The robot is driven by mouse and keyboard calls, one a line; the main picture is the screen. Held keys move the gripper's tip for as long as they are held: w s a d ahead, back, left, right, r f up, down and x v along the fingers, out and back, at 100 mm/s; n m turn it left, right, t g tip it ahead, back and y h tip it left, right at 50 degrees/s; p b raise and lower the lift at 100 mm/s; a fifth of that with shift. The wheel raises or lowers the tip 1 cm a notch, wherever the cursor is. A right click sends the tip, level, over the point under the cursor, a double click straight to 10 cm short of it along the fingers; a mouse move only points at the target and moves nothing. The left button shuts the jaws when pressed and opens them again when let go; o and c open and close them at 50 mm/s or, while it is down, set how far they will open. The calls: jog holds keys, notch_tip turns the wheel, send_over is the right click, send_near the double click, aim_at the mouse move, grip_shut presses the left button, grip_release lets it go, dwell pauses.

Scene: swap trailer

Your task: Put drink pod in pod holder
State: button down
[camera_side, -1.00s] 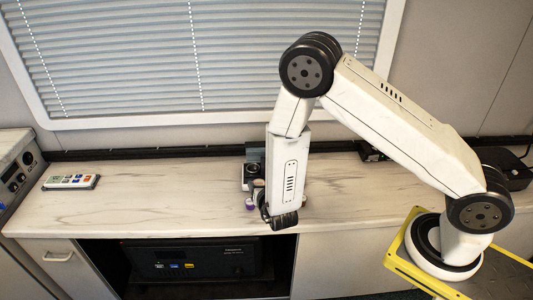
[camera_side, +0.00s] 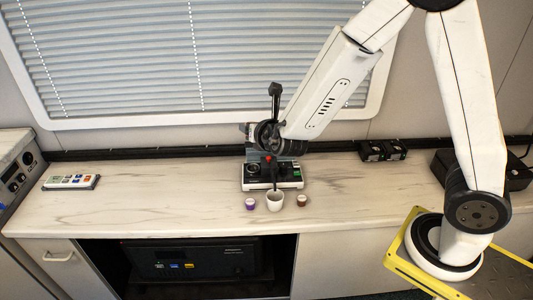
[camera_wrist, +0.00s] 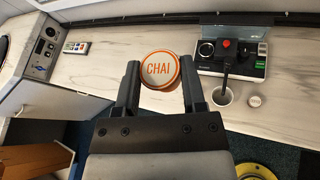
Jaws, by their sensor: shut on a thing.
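My gripper (camera_wrist: 160,76) is shut on a drink pod with an orange-rimmed white lid reading CHAI (camera_wrist: 160,70), gripped between two black fingers. In the side view my wrist is above the back of the counter by the drink machine (camera_side: 272,176); the held pod cannot be made out there. The machine also shows in the wrist view (camera_wrist: 236,48), to the right of the pod. It has a red knob, a black spout and a round dark fitting (camera_wrist: 206,48) at its left that looks like the pod holder. The pod and fitting are apart.
A remote (camera_side: 71,182) lies far left. Black boxes (camera_side: 382,150) sit at the back right.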

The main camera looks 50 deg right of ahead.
notch_tip(320, 180, up, 6)
jog(key=s+n, duration=0.1)
jog(key=shift+d+r+y, duration=0.15)
jog(key=shift+d+y, duration=0.2)
jog(key=shift+y, duration=0.05)
jog(key=shift+w+d+f+m+h, duration=0.25)
jog(key=shift+d+f+m+h, duration=0.05)
jog(key=shift+f, duration=0.35)
jog(key=d+f+m+g+h, duration=0.2)
jog(key=d+f+m+h, duration=0.1)
jog(key=f, duration=0.7)
jog(key=d+f+m+g+h, duration=0.2)
jog(key=d+f, duration=0.4)
jog(key=f, duration=0.4)
jog(key=shift+w+f+m+g+h, duration=0.2)
jog(key=shift+w+m+g+h, duration=0.1)
jog(key=shift+m+h, duration=0.4)
jog(key=shift+d, duration=0.1)
